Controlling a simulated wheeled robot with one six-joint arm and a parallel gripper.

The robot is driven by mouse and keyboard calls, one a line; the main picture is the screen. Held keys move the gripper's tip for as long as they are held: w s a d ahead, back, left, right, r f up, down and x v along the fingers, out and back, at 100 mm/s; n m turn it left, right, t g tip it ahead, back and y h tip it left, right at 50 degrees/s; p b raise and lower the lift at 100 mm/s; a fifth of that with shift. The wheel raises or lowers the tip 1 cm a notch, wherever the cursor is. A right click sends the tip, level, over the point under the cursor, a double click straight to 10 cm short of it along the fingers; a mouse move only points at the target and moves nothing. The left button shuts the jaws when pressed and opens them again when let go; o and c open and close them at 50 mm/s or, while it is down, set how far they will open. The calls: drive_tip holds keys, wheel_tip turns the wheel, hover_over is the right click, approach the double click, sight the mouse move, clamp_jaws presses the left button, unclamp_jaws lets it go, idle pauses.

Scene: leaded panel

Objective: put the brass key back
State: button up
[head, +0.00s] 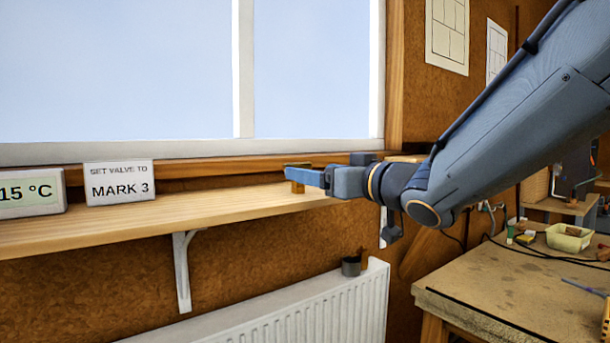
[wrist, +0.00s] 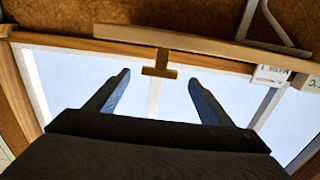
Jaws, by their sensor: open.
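The brass key (head: 298,186) is a small T shape standing on the wooden window shelf (head: 150,222) near its right end, crossbar up. In the wrist view, which is upside down, the key (wrist: 160,64) shows its whole T. My gripper (head: 291,175) is at the key in the head view, level with its top, and partly hides it. In the wrist view my gripper (wrist: 158,78) has its fingers wide apart. The key appears in the gap between the fingertips, with space on both sides; no contact shows. A dark valve (head: 351,266) sits at the radiator's top right.
A sign (head: 119,183) reads "SET VALVE TO MARK 3", beside a display (head: 31,194) showing 15 °C. The window is behind the shelf, and a white radiator (head: 290,305) is below it. A workbench (head: 515,280) with a pale tub (head: 569,238) stands right.

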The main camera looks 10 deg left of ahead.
drive_tip(key=v, duration=0.4)
drive_tip(key=shift+s+d, duration=0.25)
drive_tip(key=w+d+f+m+g+h, duration=0.1)
drive_tip(key=d+f+m+h, duration=0.4)
drive_tip(key=d+f, duration=0.6)
drive_tip(key=w+d+f+m+g+h, duration=0.1)
drive_tip(key=d+f+m+h, duration=0.1)
drive_tip(key=d+f+h, duration=0.75)
drive_tip(key=s+d+f+m+g, duration=0.1)
drive_tip(key=s+d+f+g, duration=0.3)
drive_tip(key=s+f, duration=0.5)
drive_tip(key=s+d+f+m+g, duration=0.2)
drive_tip(key=s+d+f+g, duration=0.2)
drive_tip(key=s+f, duration=0.6)
drive_tip(key=shift+f+g+y, duration=0.2)
drive_tip(key=shift+g+y, duration=0.15)
drive_tip(key=shift+g, duration=0.15)
drive_tip(key=shift+s+d, duration=0.1)
